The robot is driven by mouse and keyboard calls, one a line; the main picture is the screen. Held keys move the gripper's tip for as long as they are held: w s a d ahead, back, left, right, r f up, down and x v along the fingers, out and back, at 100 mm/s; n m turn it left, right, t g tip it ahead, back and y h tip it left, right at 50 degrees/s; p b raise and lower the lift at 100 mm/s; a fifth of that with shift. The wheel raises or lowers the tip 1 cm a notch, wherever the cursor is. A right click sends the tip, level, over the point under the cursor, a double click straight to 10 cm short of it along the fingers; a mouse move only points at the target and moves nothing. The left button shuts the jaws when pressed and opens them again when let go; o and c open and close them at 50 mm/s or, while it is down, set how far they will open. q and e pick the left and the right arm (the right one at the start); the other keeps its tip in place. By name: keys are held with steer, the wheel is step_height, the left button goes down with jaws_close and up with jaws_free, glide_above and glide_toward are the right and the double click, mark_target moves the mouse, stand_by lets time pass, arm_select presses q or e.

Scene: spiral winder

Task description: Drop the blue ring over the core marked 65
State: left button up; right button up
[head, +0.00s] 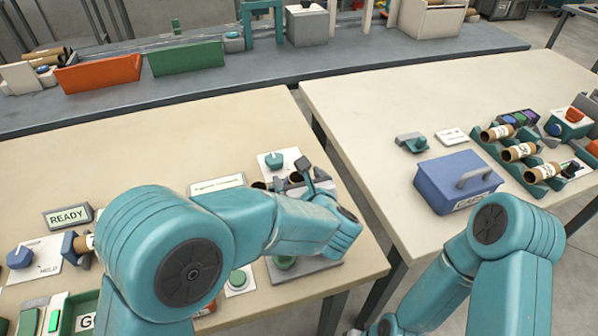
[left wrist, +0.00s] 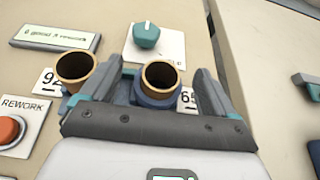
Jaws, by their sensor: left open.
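The core marked 65 (left wrist: 161,75) is a brown tube standing upright in the left wrist view, its label partly hidden by a finger. The blue ring (left wrist: 150,98) sits low around this core, with the core's open top showing above it. My left gripper (left wrist: 160,82) is open, one finger on each side of the core and ring; I cannot tell whether the fingers touch the ring. In the head view my left gripper (head: 305,185) is over the stand, and my own arm hides much of it. Only links of my right arm show; its gripper is out of view.
A second core (left wrist: 76,68), its label starting with 9, stands just left. A white plate with a teal knob (left wrist: 146,35) is behind. An orange REWORK button (left wrist: 10,130) is at left. A blue box (head: 440,185) stands on the right table, across a gap.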

arm_select(q)
step_height(320, 180, up, 20)
steer(key=p, duration=0.2)
stand_by(0.5)
